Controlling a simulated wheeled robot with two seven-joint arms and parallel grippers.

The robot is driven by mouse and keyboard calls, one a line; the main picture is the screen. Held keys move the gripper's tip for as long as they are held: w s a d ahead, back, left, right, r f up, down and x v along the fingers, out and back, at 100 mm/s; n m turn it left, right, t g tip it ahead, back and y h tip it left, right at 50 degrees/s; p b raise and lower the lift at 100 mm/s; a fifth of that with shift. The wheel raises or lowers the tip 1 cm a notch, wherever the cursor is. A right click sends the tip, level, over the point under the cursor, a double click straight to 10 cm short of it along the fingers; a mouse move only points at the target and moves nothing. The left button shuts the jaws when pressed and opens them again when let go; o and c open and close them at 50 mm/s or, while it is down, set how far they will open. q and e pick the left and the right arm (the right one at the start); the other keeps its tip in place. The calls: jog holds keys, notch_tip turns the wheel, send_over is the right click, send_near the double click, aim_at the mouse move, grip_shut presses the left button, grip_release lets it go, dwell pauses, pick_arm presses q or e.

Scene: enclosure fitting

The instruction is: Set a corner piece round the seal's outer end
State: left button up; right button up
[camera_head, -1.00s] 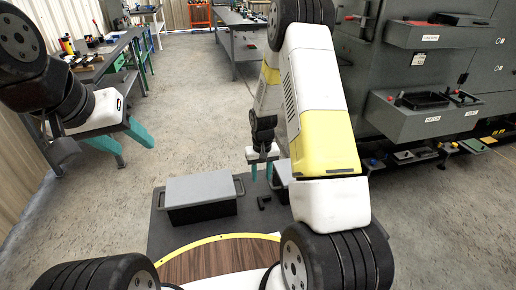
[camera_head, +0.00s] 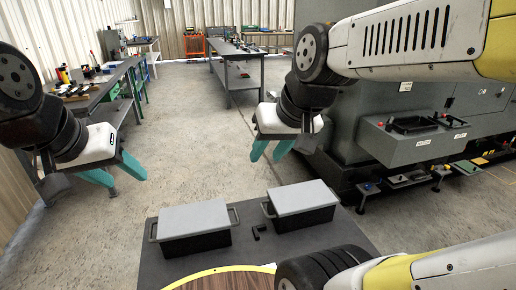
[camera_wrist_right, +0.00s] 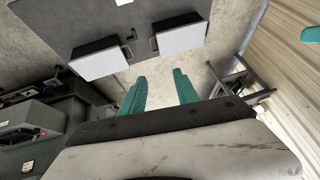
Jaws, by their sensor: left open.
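A small black angled piece (camera_head: 259,230), which looks like a corner piece, lies on the dark grey table top (camera_head: 150,270) between two grey-lidded boxes. It also shows, small, in the right wrist view (camera_wrist_right: 153,43). I cannot make out the seal in either view. My right gripper (camera_head: 270,152) is open and empty, high above and beyond the table, with its teal fingers pointing down; the fingers are apart in the right wrist view (camera_wrist_right: 160,92). My left gripper (camera_head: 118,172) is open and empty, in the air to the left of the table.
The left box (camera_head: 195,218) and right box (camera_head: 301,198) have side handles and stand on the table either side of the black piece. Grey cabinets with a tray ledge (camera_head: 415,140) stand at the right.

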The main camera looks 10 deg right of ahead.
jog(key=shift+o, duration=0.2)
jog(key=shift+s+r, duration=0.2)
jog(key=shift+s, duration=0.5)
jog(key=o, duration=0.3)
jog(key=shift+s+a, duration=0.1)
jog(key=shift+s, duration=0.05)
jog(key=o, duration=0.4)
jog(key=shift+w, duration=0.35)
jog(key=shift+o, duration=1)
jog(key=w+f+n+g, duration=0.1)
jog(key=w+f+n, duration=0.4)
jog(key=w, duration=0.7)
jog(key=shift+w+f+n+g, duration=0.2)
jog(key=shift+f+n+g, duration=0.15)
jog(key=shift+f, duration=0.45)
jog(key=n+g+h, duration=0.2)
jog(key=n+g, duration=0.2)
jog(key=n, duration=0.8)
send_over(255, 231)
jog(key=f, duration=3.7)
jog(key=shift+s+f, duration=0.2)
jog(key=shift+f, duration=0.05)
jog(key=shift+w+f, duration=0.1)
jog(key=shift+f, duration=3.7)
